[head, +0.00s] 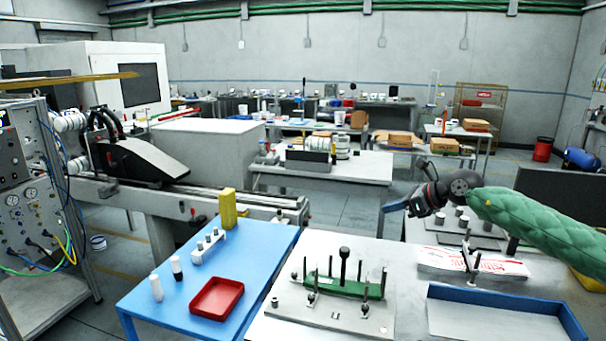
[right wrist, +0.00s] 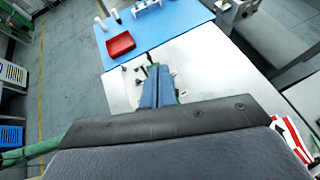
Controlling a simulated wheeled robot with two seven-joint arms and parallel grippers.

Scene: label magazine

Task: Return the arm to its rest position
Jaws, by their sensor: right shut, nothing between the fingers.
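My right arm (head: 540,220), in a green quilted sleeve, comes in from the right in the head view. Its gripper (head: 388,208) is raised above the back of the white table and points left. In the right wrist view the two blue fingers (right wrist: 158,70) lie together, shut and empty. They overlap the fixture on the table below in that view, partly hiding it. My left gripper is not in view.
The white table carries a grey plate with a green fixture (head: 345,287) and upright pins, a blue-rimmed tray (head: 500,299) and red-and-white label sheets (head: 470,262). A blue table (head: 180,290) at left holds a red tray (head: 217,298), white bottles and a yellow block (head: 228,210).

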